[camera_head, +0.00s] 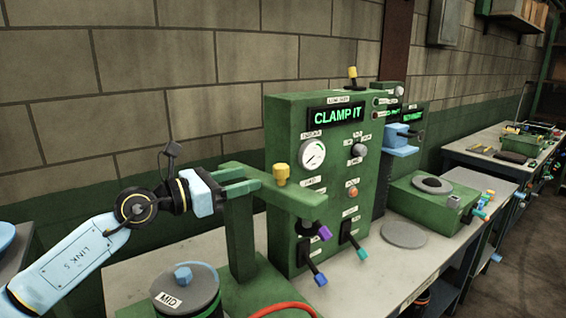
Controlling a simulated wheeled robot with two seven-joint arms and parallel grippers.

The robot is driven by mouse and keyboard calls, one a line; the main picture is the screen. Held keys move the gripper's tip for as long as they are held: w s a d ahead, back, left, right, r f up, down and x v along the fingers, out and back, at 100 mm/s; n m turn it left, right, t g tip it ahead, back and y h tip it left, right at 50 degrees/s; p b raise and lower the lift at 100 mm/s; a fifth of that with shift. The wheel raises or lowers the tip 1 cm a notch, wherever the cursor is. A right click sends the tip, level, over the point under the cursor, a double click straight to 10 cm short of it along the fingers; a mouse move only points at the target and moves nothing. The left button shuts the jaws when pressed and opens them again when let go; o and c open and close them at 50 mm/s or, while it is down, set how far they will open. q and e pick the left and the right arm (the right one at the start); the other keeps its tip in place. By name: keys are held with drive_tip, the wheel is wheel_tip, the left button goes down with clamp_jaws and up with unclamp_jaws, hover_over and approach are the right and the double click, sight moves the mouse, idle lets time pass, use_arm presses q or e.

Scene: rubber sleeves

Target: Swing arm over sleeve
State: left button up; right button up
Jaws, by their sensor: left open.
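The green swing arm (300,199) reaches out level to the right from the top of a green post (240,240), in front of the control panel. A yellow knob (281,174) stands upright on it. My left gripper (250,179) comes in from the left at the post's top, its two fingers apart and pointing toward the yellow knob. The fingertips appear short of the knob; I cannot tell whether they touch the arm. I cannot make out a rubber sleeve for certain; a purple-ended part (324,232) shows below the arm's free end. My right gripper is out of view.
The green control panel (283,125) has a display (336,113) reading "CLAMP IT", a gauge and levers. A lidded pot (170,302) marked MID stands front left, near a red hose (282,309). Right are a grey disc (404,235) and a green box (402,198). Bare bench (370,275) lies front right.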

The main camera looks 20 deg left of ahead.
sight(282, 166)
use_arm(q)
drive_tip(key=p+x, duration=0.1)
drive_tip(key=x, duration=0.3)
drive_tip(key=shift+w+d, duration=0.1)
drive_tip(key=shift+w, duration=0.25)
drive_tip(key=p+x, duration=0.1)
drive_tip(key=x, duration=0.4)
drive_tip(key=shift+w+f, duration=0.1)
drive_tip(key=shift+w+d, duration=0.25)
drive_tip(key=shift+w, duration=0.1)
drive_tip(key=c, duration=0.7)
clamp_jaws()
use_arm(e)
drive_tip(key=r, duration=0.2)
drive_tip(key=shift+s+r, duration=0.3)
